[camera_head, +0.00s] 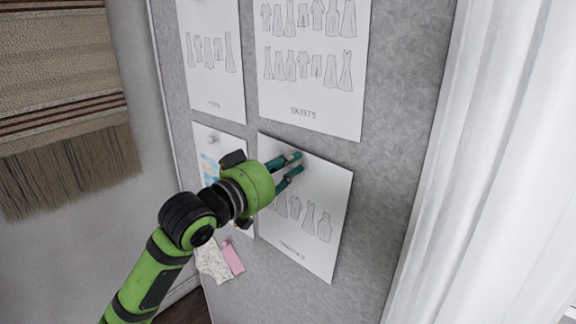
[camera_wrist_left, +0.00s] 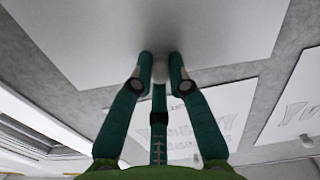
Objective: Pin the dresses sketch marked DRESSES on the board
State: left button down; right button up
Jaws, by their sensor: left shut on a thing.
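The dresses sketch (camera_head: 325,200) is a white sheet with drawn dresses and a small blurred label. It lies against the grey board (camera_head: 390,150), below the SKIRTS sheet and slightly tilted. My left gripper (camera_head: 298,164) reaches over its upper part, covering some of the drawings. In the left wrist view the teal fingers (camera_wrist_left: 160,68) are shut on a small pale pin (camera_wrist_left: 160,70), with its tip side toward the white sheet (camera_wrist_left: 215,25). I cannot tell whether the pin is in the board. My right gripper is not in view.
The SKIRTS sheet (camera_head: 310,70) and another sketch sheet (camera_head: 212,60) hang above. A sheet with a pin and blue patches (camera_head: 207,140) hangs to the left, partly behind my arm. Fabric swatches (camera_head: 232,258) hang below. A white curtain (camera_head: 480,180) borders the right, a woven hanging (camera_head: 65,100) the left.

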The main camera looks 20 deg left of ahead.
pick_arm(q)
jog(key=shift+w+d, duration=0.1)
jog(key=shift+w, duration=0.2)
dwell(0.4)
jog(key=c, duration=1.1)
grip_release()
jog(key=shift+s, duration=0.1)
